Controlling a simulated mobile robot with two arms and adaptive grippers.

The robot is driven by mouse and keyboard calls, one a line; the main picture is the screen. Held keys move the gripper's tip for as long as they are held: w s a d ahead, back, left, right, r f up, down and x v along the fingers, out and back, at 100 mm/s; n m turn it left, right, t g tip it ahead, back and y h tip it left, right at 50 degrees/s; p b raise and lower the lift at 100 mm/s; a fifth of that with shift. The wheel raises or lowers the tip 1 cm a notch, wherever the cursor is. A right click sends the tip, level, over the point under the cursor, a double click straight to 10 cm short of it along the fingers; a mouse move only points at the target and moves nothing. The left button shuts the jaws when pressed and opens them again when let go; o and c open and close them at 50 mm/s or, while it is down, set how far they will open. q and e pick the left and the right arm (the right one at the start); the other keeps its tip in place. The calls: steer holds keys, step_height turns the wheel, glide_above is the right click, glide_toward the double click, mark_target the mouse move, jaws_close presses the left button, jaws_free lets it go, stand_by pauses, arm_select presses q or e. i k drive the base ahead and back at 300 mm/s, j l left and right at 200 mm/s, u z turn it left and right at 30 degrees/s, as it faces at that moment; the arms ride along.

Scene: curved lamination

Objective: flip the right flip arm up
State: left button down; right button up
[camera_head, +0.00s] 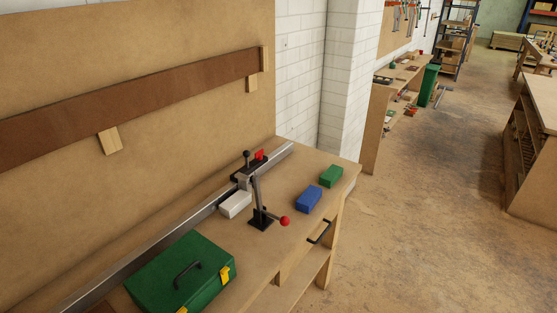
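A metal rail (150,258) runs along the back of the workbench. A dark fixture (243,177) with a black ball knob (246,153) and a red part (260,155) sits on the rail. In front of it, a dark upright arm (256,192) rises from a black base (262,222). A short lever with a red ball knob (285,221) points right from this base, low over the bench. I cannot tell for sure which of these parts is the right flip arm. Neither of my grippers is in view.
The workbench (245,252) carries a green toolbox (165,272), a white block (236,205), a blue block (308,199) and a green block (331,176). A brown strip (150,92) crosses the panel behind. Floor (420,220) to the right is clear.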

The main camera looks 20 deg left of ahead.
mark_target(244, 183)
steer(key=i+l, duration=0.1)
steer(key=l, duration=0.4)
steer(key=i+l, duration=0.1)
steer(key=l, duration=0.4)
steer(key=i+l+u, duration=0.1)
steer(key=l, duration=0.4)
